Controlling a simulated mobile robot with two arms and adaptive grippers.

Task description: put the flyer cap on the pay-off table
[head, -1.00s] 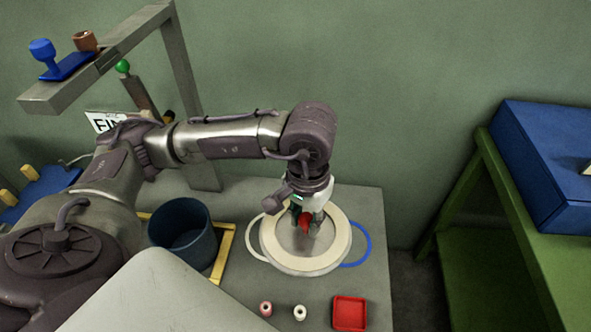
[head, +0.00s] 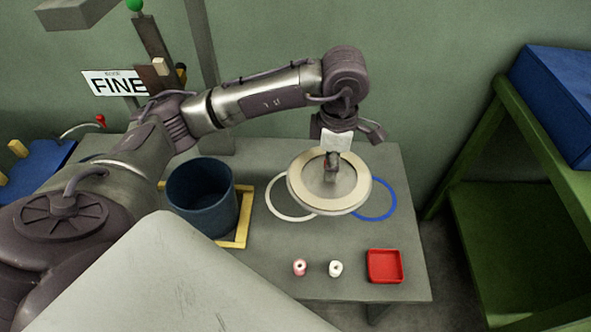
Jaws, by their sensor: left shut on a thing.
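The flyer cap appears to be the round grey disc with a cream rim (head: 299,188), at the middle right of the grey table. The cap overlaps a white ring (head: 270,206) and a blue ring (head: 391,206) marked on the table (head: 225,283). I cannot tell whether the cap touches the table or hangs just above it. No label shows which surface is the pay-off table. My right gripper is not in view.
A dark blue bucket (head: 203,210) stands left of the cap by a yellow frame (head: 244,215). A pink spool (head: 299,268), a white spool (head: 336,269) and a red tray (head: 384,266) sit in front. A green bench (head: 500,150) with a blue box (head: 555,105) is at right.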

